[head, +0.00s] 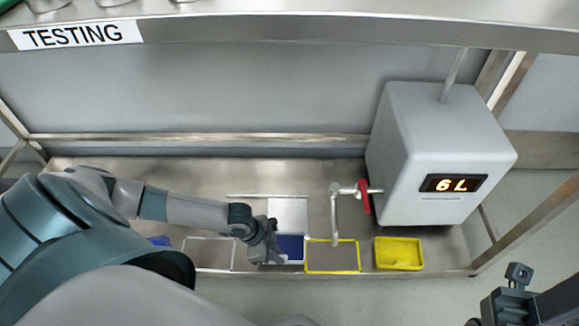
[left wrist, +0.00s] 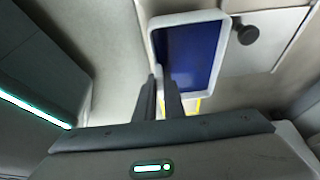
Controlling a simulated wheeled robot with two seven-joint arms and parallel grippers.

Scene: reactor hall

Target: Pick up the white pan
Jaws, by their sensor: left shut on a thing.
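The white pan (head: 291,262) lies at the front of the steel bench in the head view, with a white rim and a deep blue inside. In the left wrist view the pan (left wrist: 186,18) shows larger, its rim running up to the fingers. My left gripper (head: 272,252) is at the pan's left side and hides part of it. In the left wrist view the left gripper (left wrist: 162,72) is shut on the near left part of the rim. My right gripper (head: 500,305) shows only partly at the lower right corner; its fingers cannot be made out.
A yellow tray (head: 398,266) stands to the right. A grey dispenser (head: 430,150) reading "6 L" has a spout and red handle (head: 364,196). Yellow and white outlined areas flank the pan. A white square (head: 288,208) lies behind it. A shelf labelled TESTING (head: 75,34) runs above.

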